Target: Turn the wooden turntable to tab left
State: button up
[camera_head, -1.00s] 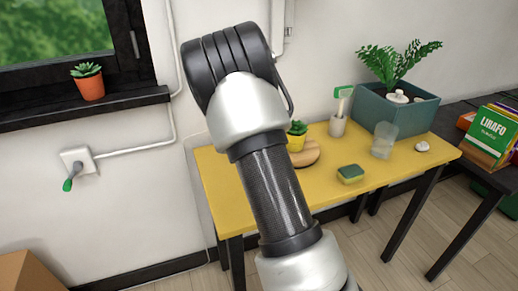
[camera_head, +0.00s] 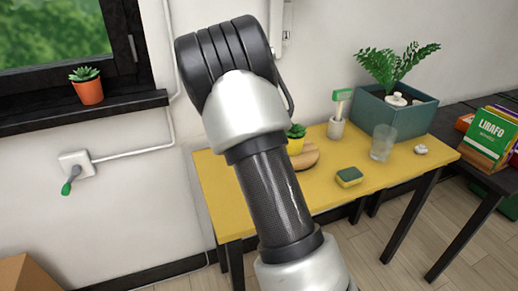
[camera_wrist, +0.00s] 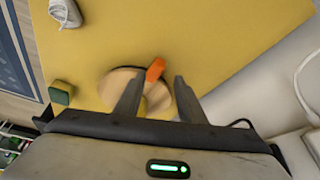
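The wooden turntable (camera_head: 308,157) lies on the yellow table, partly hidden behind my arm in the head view. A yellow pot with a green succulent (camera_head: 296,140) shows at it. In the wrist view the round pale turntable (camera_wrist: 113,87) lies below my gripper, with an orange tab (camera_wrist: 155,69) at its edge. My gripper (camera_wrist: 155,88) is open, with its two dark fingers apart over the turntable. The tab shows between the fingertips; I cannot tell whether either finger touches it. My gripper is hidden in the head view.
On the yellow table (camera_head: 228,205) are a sponge (camera_head: 349,177), a clear glass (camera_head: 382,143), a cup with a green-headed brush (camera_head: 336,127), a small white object (camera_head: 421,149) and a teal planter (camera_head: 425,117). The sponge also shows in the wrist view (camera_wrist: 60,94). The table's front left is clear.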

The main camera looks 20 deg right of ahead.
jog(key=p+v, duration=0.2)
jog(key=v, duration=1.2)
jog(key=shift+d, duration=0.2)
jog(key=shift+r, duration=0.1)
jog(key=s+a+r+n+t+y, duration=0.15)
jog(key=s+r+n, duration=0.25)
jog(key=s, duration=0.5)
jog(key=s+a+r+n+t+y, duration=0.1)
jog(key=s+a+r+n+y, duration=0.15)
jog(key=s, duration=0.75)
jog(key=s+a+f+n+t, duration=0.1)
jog(key=s+a+n, duration=0.15)
jog(key=s, duration=0.35)
jog(key=s+a+n+t, duration=0.1)
jog(key=s+a+n, duration=0.1)
jog(key=s+n, duration=0.35)
notch_tip(320, 180, up, 18)
jog(key=s+p, duration=0.1)
jog(key=p, duration=1.8)
jog(key=shift+s+a+m, duration=0.3)
jog(key=shift+s+m, duration=0.05)
jog(key=shift+f+g, duration=0.1)
jog(key=shift+g, duration=0.15)
